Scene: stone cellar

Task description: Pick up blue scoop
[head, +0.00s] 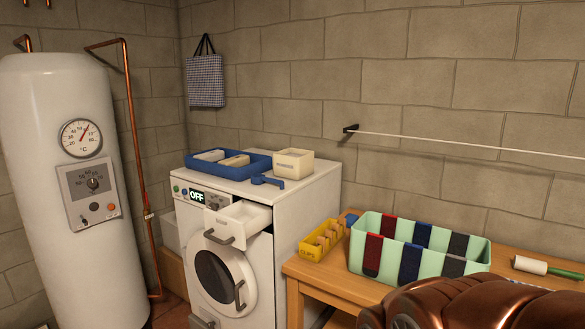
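The blue scoop (267,180) lies on top of the white washing machine (318,189), near its front edge. It sits in front of a cream box (294,163) and to the right of a blue tray (257,170). Nothing covers the scoop. My gripper is not in this view. Only copper-coloured links of my arm show at the bottom right, in front of the wooden table (335,288).
The washing machine's detergent drawer (245,216) is pulled out. A white boiler (70,230) with copper pipes stands at left.

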